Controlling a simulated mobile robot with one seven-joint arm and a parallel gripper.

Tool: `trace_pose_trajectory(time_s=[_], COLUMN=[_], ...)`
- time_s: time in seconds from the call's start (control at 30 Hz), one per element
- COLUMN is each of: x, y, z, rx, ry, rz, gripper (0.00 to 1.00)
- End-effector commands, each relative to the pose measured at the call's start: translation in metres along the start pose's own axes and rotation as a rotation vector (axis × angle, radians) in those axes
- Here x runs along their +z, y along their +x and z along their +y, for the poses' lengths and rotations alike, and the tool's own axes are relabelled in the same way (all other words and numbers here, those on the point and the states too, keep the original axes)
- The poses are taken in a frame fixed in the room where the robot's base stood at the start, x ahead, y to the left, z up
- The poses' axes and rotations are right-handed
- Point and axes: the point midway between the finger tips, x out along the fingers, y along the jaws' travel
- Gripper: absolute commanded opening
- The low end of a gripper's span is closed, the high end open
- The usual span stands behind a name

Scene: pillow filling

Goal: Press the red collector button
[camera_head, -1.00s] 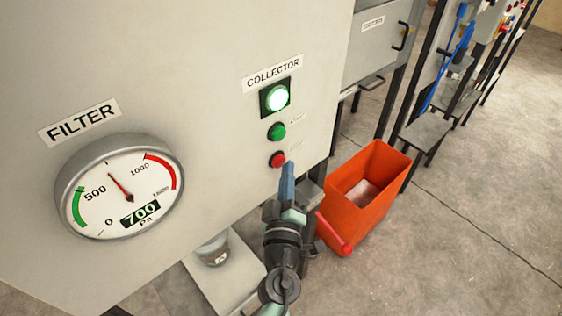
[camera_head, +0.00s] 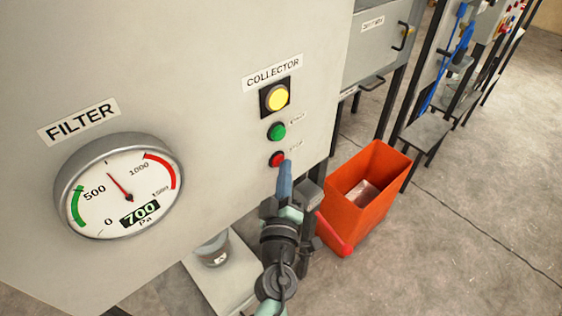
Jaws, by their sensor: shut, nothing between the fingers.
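The red button (camera_head: 276,158), labelled STOP, is the lowest control on the grey collector panel (camera_head: 220,100). Above it are the green button (camera_head: 276,131), a lamp lit yellow (camera_head: 278,97) and the COLLECTOR label (camera_head: 272,73). My gripper (camera_head: 285,168) is shut and empty. Its blue fingertips are at the lower right edge of the red button in the picture. I cannot tell whether they touch it. The red button is mostly in view.
A FILTER gauge (camera_head: 120,187) reading 700 Pa is at the left of the panel. An orange bin (camera_head: 368,195) stands on the floor right of my gripper. A small grey container (camera_head: 213,249) is below the panel. Open concrete floor lies at the right.

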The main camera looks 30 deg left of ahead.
Motion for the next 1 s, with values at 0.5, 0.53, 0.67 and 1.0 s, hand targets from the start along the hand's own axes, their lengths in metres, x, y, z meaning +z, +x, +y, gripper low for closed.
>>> trace_pose_trajectory(time_s=[0.5,0.53,0.67,1.0], x=[-0.003,-0.002,0.000,0.007], y=[0.002,0.001,-0.002,-0.011], z=[-0.001,-0.001,0.003,0.009], rx=[-0.001,-0.001,-0.001,0.000], ry=[0.000,0.000,-0.001,0.000], rz=[0.004,0.004,0.003,0.003], gripper=[0.00,0.00,0.00,0.00])
